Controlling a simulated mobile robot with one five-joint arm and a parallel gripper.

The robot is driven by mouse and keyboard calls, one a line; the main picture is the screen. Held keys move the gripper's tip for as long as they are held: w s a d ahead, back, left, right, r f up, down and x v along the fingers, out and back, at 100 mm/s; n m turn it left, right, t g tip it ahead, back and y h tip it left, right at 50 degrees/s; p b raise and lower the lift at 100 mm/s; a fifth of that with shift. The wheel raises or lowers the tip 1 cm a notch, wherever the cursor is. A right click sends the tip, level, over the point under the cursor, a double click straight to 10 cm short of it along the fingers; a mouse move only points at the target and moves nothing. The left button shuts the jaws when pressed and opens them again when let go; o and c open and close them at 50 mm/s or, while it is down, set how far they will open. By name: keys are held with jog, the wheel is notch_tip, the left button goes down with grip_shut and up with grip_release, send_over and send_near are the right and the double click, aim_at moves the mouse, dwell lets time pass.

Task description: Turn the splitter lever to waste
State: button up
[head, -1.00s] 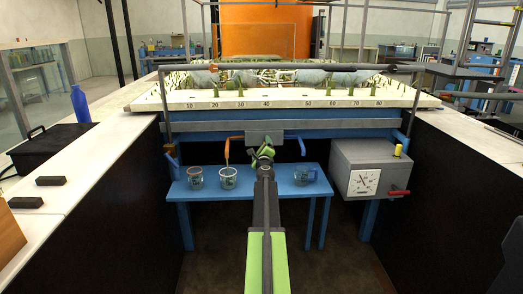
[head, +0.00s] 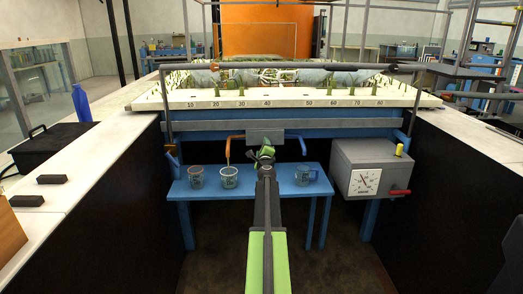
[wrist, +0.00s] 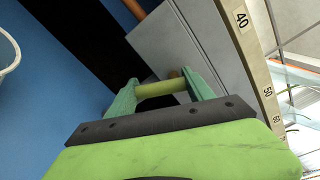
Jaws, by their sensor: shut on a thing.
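The splitter is a grey box (head: 264,135) under the front of the flume, with an orange spout (head: 229,146) on its left and a blue spout (head: 297,138) on its right. My gripper (head: 264,153) is at the front of the box. In the wrist view, its green fingers (wrist: 165,90) are shut on the splitter lever (wrist: 160,88), a short yellow-green rod lying across between them. The grey box (wrist: 185,45) shows behind it. In the head view, my gripper hides the lever, and I cannot read any waste marking.
A blue bench (head: 250,188) below the spouts bears glass beakers, including one (head: 229,177) near the orange spout and one (head: 301,175) at the right. A grey gauge box (head: 372,165) with a red handle stands at the right.

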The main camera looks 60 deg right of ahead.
jog(key=shift+s+d+f+n, duration=0.1)
jog(key=shift+s+d+n, duration=0.05)
jog(key=shift+n, duration=0.6)
jog(key=shift+s+d+n, duration=0.1)
jog(key=shift+s+n, duration=0.05)
jog(key=shift+n, duration=0.55)
jog(key=shift+s+d+f+n, duration=0.1)
jog(key=shift+s+d+n, duration=0.05)
jog(key=shift+n, duration=0.6)
jog(key=shift+s, duration=0.1)
jog(key=o, duration=1.4)
jog(key=shift+c, duration=0.2)
jog(key=shift+a, duration=0.25)
jog(key=v, duration=1.7)
